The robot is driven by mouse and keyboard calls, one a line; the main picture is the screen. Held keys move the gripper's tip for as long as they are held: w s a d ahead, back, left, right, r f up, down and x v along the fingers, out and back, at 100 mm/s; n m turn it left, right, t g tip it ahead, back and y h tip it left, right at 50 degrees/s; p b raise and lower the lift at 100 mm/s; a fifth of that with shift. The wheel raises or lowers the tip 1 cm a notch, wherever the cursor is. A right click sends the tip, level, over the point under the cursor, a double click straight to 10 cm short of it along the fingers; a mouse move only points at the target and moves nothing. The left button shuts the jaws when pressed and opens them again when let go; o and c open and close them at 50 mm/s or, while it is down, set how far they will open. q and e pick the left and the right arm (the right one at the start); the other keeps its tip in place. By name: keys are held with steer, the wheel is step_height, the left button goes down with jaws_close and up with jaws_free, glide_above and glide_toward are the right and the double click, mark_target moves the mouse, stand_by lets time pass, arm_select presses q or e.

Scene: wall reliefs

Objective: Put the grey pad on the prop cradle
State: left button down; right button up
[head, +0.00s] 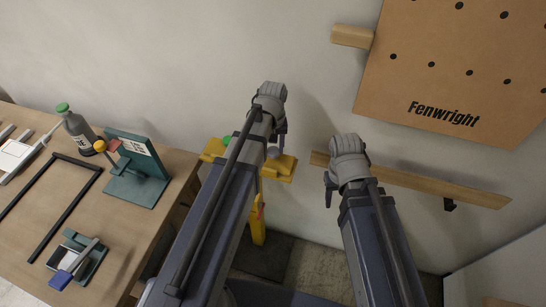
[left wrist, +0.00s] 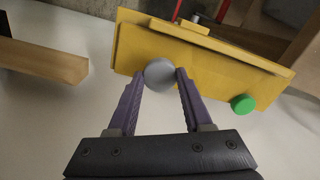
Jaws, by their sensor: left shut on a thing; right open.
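The grey pad (left wrist: 160,73) is a small round disc between the purple fingers of my left gripper (left wrist: 168,80), which is shut on it. In the head view the grey pad (head: 273,153) shows just below my left gripper (head: 278,138), over the yellow stand (head: 280,168). This stand, which looks like the prop cradle, is a flat yellow top on a post; it also fills the upper left wrist view (left wrist: 145,45). Whether the pad touches it, I cannot tell. A green pad (left wrist: 243,104) sits at its other end. My right gripper (head: 331,190) is open and empty near the wall.
A wooden rail (head: 420,187) runs along the wall at right, below a Fenwright pegboard (head: 440,75). A wooden block (head: 352,36) sticks out above. The table (head: 110,235) at left holds a bottle (head: 77,130), a teal stand (head: 135,185) and a black frame (head: 65,210).

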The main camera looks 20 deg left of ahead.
mark_target(273, 151)
arm_select(q)
steer(key=shift+f+b, duration=1.75)
steer(key=shift+f, duration=0.05)
steer(key=shift+f, duration=0.2)
steer(key=shift+c, duration=1.6)
jaws_free()
steer(key=shift+r, duration=0.1)
step_height(273, 151, up, 12)
steer(key=p, duration=1.2)
steer(key=s+d+m+y, duration=0.1)
steer(key=s+d+m, duration=0.6)
steer(key=s+d, duration=0.3)
steer(key=s, duration=0.4)
steer(key=shift+d+r+m, duration=0.2)
steer(key=shift+d+m, duration=0.1)
steer(key=shift+m, duration=0.1)
